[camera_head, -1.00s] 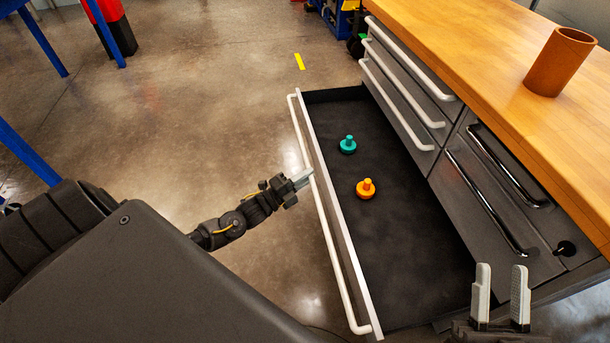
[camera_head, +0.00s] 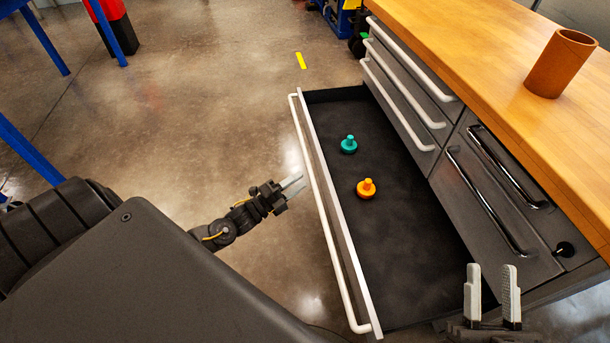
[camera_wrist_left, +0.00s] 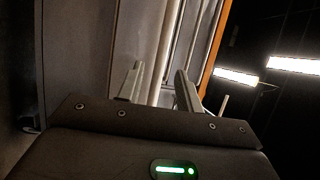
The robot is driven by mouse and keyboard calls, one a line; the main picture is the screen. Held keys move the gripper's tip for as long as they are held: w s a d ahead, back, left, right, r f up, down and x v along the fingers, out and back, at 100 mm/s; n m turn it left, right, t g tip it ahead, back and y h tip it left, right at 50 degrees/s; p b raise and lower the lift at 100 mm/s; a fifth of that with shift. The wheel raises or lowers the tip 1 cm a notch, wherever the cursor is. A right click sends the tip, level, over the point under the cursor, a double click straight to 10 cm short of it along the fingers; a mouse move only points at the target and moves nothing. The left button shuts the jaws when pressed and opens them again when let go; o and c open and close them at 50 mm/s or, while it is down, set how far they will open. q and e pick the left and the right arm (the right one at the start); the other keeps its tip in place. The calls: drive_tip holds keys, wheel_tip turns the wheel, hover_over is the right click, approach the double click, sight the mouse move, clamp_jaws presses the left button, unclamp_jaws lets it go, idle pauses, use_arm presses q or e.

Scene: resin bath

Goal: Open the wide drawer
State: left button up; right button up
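The wide drawer (camera_head: 345,235) is pulled out from the bottom of the grey cabinet, with its black floor exposed. Its long white handle (camera_head: 328,240) runs along the front. A teal knobbed piece (camera_head: 349,146) and an orange knobbed piece (camera_head: 366,189) stand upright on the drawer floor. My left gripper (camera_head: 293,184) is just left of the handle, apart from it, open and empty. Its two separated fingers also show in the left wrist view (camera_wrist_left: 158,90). My right gripper (camera_head: 491,292) is open and empty, in front of the drawer's near right corner.
The wooden worktop (camera_head: 470,60) carries a brown cylinder (camera_head: 559,63). Shut drawers with white handles (camera_head: 405,85) are above the open one. A dark front with chrome handles (camera_head: 490,205) and a black knob (camera_head: 565,249) is at right.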

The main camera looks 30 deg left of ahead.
use_arm(q)
drive_tip(key=v, duration=0.7)
drive_tip(key=shift+p, duration=0.3)
use_arm(e)
drive_tip(key=shift+a+f+g, duration=0.45)
drive_tip(key=shift+f+g, duration=0.1)
drive_tip(key=shift+g, duration=0.15)
